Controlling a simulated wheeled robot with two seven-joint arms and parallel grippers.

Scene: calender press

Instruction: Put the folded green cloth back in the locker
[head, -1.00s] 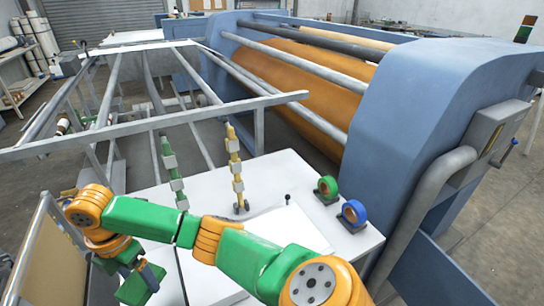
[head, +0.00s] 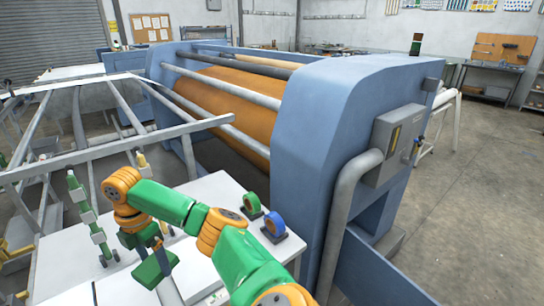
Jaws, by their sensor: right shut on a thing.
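The folded green cloth (head: 153,269) is a small flat green block in the lower left of the head view. My right gripper (head: 159,248) points down and is shut on it, holding it over the white tabletop (head: 205,190). I cannot tell how high above the tabletop it hangs. The fingers are small and partly hidden by my wrist. My left gripper is not in view. I see no locker in this view.
Green tape (head: 252,204) and blue tape (head: 273,227) rolls stand on holders at the table's right. The blue press (head: 330,120) rises beyond. Open floor (head: 480,200) lies right.

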